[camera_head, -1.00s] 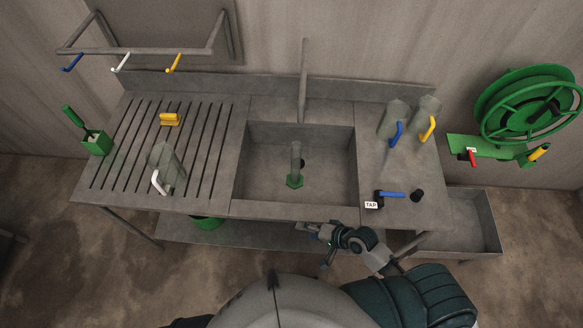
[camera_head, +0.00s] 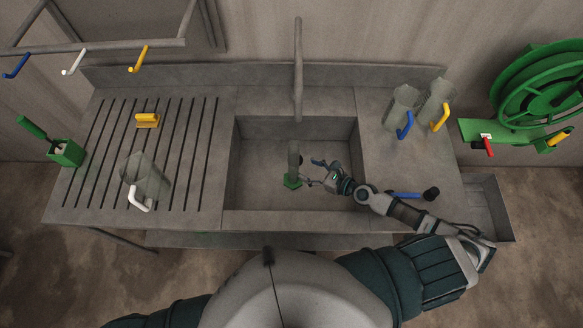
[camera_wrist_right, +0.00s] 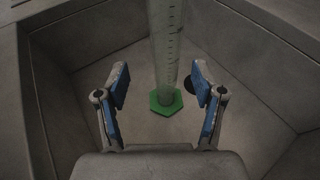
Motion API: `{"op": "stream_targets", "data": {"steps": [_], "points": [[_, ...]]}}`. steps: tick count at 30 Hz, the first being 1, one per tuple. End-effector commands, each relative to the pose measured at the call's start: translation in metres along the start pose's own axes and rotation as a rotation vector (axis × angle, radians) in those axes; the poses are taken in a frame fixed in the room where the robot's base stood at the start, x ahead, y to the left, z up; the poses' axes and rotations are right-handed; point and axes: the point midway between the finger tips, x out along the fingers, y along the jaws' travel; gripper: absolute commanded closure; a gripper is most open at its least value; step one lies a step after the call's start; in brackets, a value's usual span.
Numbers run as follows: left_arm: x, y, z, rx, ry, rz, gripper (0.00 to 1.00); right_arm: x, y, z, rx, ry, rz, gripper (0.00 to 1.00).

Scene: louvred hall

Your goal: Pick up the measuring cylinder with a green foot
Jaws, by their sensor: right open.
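The measuring cylinder (camera_head: 294,160) with a green foot stands upright on the floor of the sink basin (camera_head: 262,190). In the right wrist view the clear graduated cylinder (camera_wrist_right: 166,45) rises from its green hexagonal foot (camera_wrist_right: 166,103), ahead of the jaws and between them in the picture. My right gripper (camera_head: 315,172) is inside the basin area, just right of the cylinder. Its blue-padded fingers (camera_wrist_right: 161,88) are open and empty, with no contact visible. My left gripper is not in view.
Basin walls surround the cylinder, and a dark round drain (camera_wrist_right: 189,84) lies behind it. A tap pipe (camera_head: 298,70) rises at the back. Jugs with blue (camera_head: 405,125) and yellow (camera_head: 441,117) handles stand right; a white-handled jug (camera_head: 145,185) stands on the left slatted drainer.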

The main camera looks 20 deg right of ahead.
Motion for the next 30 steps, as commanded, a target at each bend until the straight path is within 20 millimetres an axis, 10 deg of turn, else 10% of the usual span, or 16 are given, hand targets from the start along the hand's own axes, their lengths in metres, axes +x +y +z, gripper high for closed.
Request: {"op": "stream_targets", "data": {"steps": [17, 26, 30], "points": [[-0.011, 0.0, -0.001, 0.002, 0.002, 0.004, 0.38, 0.076, 0.0, -0.001, -0.008, 0.002, 0.002, 0.32], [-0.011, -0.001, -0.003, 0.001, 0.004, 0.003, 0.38, 0.08, -0.001, -0.001, -0.004, 0.002, 0.002, 0.32], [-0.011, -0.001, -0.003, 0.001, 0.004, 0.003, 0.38, 0.08, -0.001, -0.001, -0.004, 0.002, 0.002, 0.64]]}}
